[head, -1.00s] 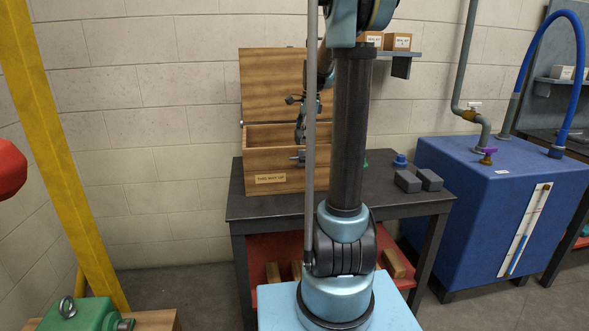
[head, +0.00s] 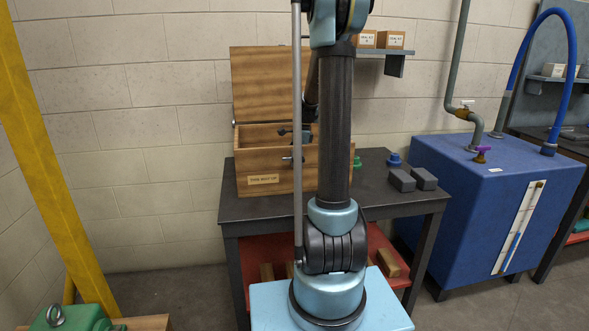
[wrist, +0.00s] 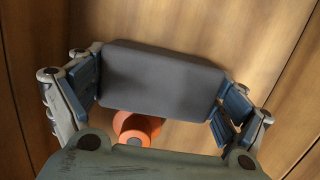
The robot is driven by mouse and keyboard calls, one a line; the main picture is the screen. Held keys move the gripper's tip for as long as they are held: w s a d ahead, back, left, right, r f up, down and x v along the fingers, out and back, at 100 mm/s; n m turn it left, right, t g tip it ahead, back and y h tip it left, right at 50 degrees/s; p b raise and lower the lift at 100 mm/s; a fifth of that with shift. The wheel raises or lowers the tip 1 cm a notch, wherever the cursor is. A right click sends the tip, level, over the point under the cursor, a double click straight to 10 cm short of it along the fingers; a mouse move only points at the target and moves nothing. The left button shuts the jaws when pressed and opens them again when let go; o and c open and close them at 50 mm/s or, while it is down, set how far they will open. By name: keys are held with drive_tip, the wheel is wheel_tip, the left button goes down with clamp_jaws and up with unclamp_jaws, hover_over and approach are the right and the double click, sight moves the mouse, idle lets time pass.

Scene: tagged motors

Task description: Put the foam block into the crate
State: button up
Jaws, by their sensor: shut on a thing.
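The wooden crate (head: 218,170) stands on the dark table with its lid raised and its front labelled. A dark grey block (wrist: 160,82), likely the foam block, is held in my gripper (wrist: 163,90) in the wrist view. The fingers press on its two short ends. Wooden surfaces surround the block, and an orange round object (wrist: 138,128) shows beyond it, partly covered. In the head view my gripper is at the crate's opening, mostly hidden behind my own arm. The held block cannot be made out there, nor its height above the crate floor.
Two grey blocks (head: 402,180) (head: 425,179) lie on the table (head: 375,208) right of the crate, with a blue knob-like part (head: 394,160) and a green one (head: 357,162) near them. A blue tank (head: 470,220) stands to the right. A yellow post (head: 45,150) rises at left.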

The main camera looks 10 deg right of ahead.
drive_tip(key=shift+f, duration=0.6)
drive_tip(key=o, duration=0.5)
drive_tip(key=shift+r, duration=0.1)
drive_tip(key=r, duration=0.4)
drive_tip(key=d+r, duration=0.1)
drive_tip(key=r, duration=0.6)
drive_tip(key=shift+d+r, duration=0.3)
drive_tip(key=shift+d, duration=0.05)
drive_tip(key=shift+r, duration=0.1)
